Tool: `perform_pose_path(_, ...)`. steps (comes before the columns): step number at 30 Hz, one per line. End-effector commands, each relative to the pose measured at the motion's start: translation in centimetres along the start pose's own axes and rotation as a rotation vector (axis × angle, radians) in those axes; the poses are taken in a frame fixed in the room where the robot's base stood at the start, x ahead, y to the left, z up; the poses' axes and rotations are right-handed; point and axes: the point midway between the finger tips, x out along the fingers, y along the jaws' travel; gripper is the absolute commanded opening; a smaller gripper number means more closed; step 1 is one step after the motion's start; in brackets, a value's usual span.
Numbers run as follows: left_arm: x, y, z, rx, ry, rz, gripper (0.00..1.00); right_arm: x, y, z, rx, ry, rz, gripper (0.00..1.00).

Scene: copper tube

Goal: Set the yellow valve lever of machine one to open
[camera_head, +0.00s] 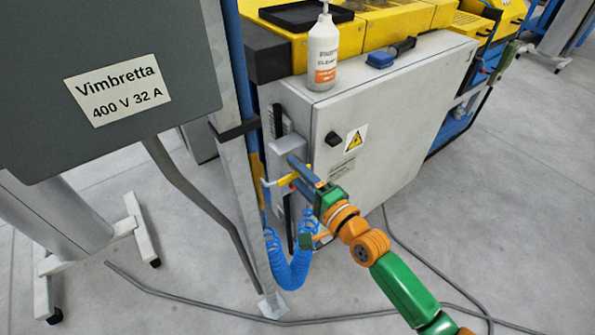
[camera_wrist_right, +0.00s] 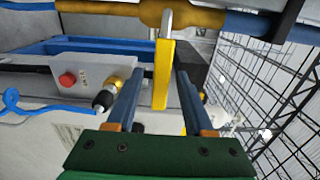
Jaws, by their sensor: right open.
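The yellow valve lever (camera_head: 271,182) sticks out at the left side of the grey cabinet, partly hidden by my right gripper (camera_head: 293,172). In the right wrist view, the yellow lever (camera_wrist_right: 162,78) stands upright in the picture, with a metal part at its upper end. My right gripper (camera_wrist_right: 159,78) is open, with one blue finger on each side of the lever. A gap shows on both sides of the lever, wider on the left. I cannot tell the lever's valve setting. My left gripper is not in view.
A blue coiled hose (camera_head: 289,270) hangs below the lever. A dark panel (camera_head: 60,60) and a metal post (camera_head: 245,200) stand to the left. In the wrist view, a red button (camera_wrist_right: 67,80) and wire fence (camera_wrist_right: 265,85) flank the lever.

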Motion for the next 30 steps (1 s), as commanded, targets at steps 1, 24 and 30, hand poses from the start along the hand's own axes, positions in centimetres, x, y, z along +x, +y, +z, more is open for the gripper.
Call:
perform_pose_path(1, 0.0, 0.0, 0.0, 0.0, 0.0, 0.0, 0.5, 0.18, 0.01, 0.02, 0.0, 0.0, 0.0, 0.53)
perform_pose_path(24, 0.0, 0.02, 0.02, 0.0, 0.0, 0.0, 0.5, 0.16, 0.06, -0.01, -0.001, 0.001, 0.002, 0.0)
perform_pose_path(30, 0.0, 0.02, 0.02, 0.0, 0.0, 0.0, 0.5, 0.16, 0.07, -0.01, -0.001, 0.001, 0.002, 0.0)
